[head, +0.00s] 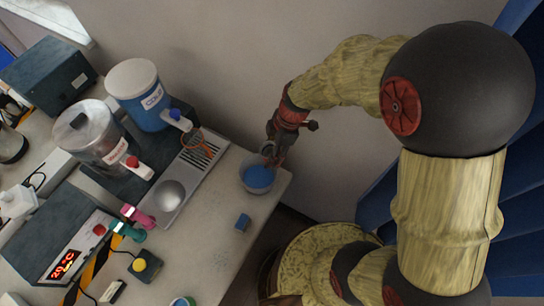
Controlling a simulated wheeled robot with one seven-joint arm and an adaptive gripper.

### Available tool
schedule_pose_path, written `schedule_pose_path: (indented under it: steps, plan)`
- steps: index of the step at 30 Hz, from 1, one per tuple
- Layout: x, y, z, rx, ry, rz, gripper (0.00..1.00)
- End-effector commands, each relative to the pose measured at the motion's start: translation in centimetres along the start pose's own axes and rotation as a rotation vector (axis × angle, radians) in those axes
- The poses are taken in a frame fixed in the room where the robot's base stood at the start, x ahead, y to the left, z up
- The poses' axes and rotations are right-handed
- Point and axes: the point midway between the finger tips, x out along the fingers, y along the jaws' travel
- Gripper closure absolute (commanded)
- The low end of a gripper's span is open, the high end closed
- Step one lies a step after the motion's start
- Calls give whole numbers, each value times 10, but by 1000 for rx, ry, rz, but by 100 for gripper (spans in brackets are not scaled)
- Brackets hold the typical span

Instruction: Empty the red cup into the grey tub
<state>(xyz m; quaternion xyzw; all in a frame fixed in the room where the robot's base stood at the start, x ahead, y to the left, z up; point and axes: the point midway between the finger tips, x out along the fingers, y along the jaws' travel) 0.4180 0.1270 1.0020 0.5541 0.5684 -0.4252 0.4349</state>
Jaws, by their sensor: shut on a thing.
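The grey tub (244,184) stands near the right end of the table, with blue stuff (259,177) inside it. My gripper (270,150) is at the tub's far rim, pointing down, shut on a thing. A small dark red part (279,160) shows at the fingers and looks like the red cup, mostly hidden by my gripper. Its tilt and what is in it cannot be made out. I cannot tell whether it touches the tub's rim.
A dispenser with a blue container (150,110) and a drip grille (198,152) stands to the left. The table's right edge is close to the tub.

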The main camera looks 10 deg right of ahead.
Motion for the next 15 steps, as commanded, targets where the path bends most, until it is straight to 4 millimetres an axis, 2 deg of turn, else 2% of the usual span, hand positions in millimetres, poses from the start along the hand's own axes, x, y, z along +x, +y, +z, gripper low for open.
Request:
schedule_pose_path:
  steps: [15]
  plan:
    - [-11,1,-8,2,200,1,87]
